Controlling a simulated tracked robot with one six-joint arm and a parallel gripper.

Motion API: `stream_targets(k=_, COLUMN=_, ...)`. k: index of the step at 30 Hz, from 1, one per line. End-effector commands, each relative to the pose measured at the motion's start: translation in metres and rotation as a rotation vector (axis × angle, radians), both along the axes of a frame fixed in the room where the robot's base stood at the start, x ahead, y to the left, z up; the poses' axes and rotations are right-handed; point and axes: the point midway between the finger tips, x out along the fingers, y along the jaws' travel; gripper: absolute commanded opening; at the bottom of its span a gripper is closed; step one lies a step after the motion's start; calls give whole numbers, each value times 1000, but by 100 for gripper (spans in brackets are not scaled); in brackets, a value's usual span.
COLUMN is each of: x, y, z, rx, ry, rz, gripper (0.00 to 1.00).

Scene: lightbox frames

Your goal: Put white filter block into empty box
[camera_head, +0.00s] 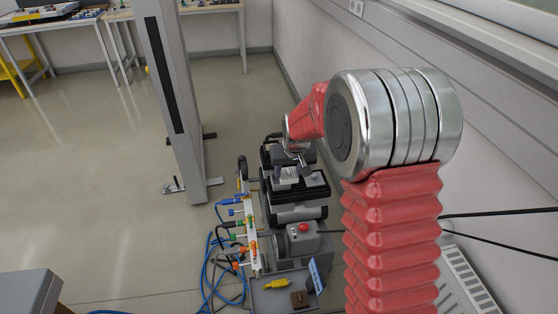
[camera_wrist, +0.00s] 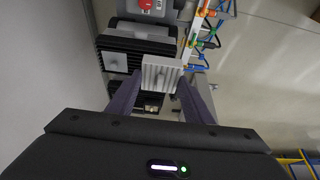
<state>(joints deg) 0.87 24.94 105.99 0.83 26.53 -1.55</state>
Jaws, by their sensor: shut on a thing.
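The white filter block (camera_wrist: 162,74) is a pale ribbed piece between my gripper's fingertips (camera_wrist: 160,82) in the wrist view. My gripper is shut on it. In the head view the block (camera_head: 288,175) shows small, over the black-topped unit (camera_head: 300,192), below the end of my arm. A dark recess (camera_wrist: 150,102) lies just below the block in the wrist view. I cannot tell whether the block is clear of this recess or still touches it. I cannot make out for certain which container is the empty box.
A grey piece (camera_head: 315,179) sits beside the block on the unit. A grey tray (camera_head: 262,302) in front holds a yellow thing and a brown block. Coloured valves and blue hoses (camera_head: 228,240) run along the left. A wall stands close at right; open floor lies left.

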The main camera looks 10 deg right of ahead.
Motion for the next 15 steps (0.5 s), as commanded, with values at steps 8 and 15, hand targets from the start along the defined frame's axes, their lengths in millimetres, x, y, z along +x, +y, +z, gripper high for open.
stream_targets(k=8, x=54, y=0, z=-22, rx=0, ry=2, rz=0, gripper=25)
stream_targets(k=15, x=95, y=-1, z=-43, rx=-1, ry=1, rz=0, gripper=25)
